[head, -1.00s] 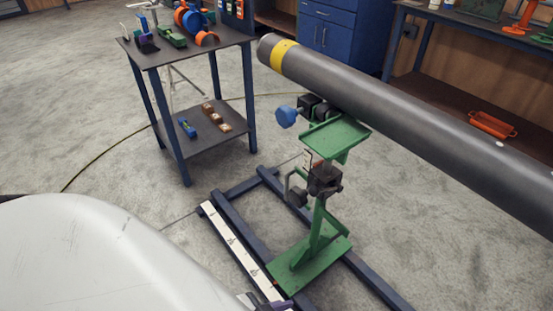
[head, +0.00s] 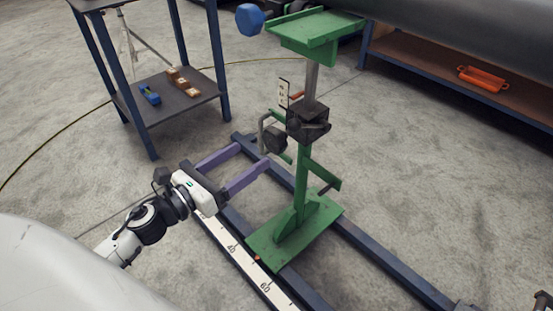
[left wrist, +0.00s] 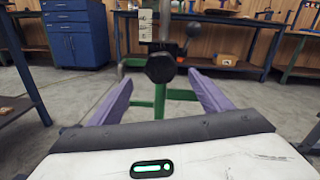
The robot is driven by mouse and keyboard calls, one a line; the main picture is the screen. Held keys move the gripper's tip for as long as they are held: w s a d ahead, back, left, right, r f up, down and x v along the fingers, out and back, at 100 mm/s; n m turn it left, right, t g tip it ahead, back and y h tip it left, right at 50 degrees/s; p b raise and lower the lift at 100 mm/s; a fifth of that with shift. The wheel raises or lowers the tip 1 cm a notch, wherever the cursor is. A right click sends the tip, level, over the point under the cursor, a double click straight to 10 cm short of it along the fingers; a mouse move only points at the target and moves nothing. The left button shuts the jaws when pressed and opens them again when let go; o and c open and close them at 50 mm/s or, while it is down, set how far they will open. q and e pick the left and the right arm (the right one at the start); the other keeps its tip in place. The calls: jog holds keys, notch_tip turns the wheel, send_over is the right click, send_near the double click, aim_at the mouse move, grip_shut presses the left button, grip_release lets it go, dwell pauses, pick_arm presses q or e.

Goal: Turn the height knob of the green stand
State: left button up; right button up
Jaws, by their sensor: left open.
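The green stand (head: 302,190) stands upright on a rail base in the middle of the head view. Its black height knob (head: 275,140) sticks out to the left of a black clamp block (head: 308,122) on the post. My left gripper (head: 251,157) is open and empty, its purple fingers pointing at the stand, just short of and slightly below the knob. In the left wrist view the black knob (left wrist: 160,68) is ahead, between and a little above the two fingers, apart from both. My right gripper is not clearly visible.
A scale plate (head: 284,93) and a bent grey handle (head: 263,122) are near the height knob. Dark blue rails (head: 375,262) run along the floor. A shelf table (head: 160,105) stands at left.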

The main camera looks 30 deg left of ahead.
aim_at(270, 143)
pick_arm(q)
jog(key=w+d+m, duration=0.1)
jog(key=w, duration=0.2)
jog(key=w+d+m, duration=0.1)
jog(key=w, duration=0.3)
jog(key=w+d+m, duration=0.1)
jog(key=w, duration=0.2)
jog(key=shift+w+d+f+m+h+b, duration=0.1)
jog(key=shift+w+f+m+h+b, duration=0.05)
jog(key=shift+m+h+b, duration=0.25)
jog(key=c, duration=1)
jog(key=shift+c, duration=0.2)
jog(key=shift+n, duration=0.4)
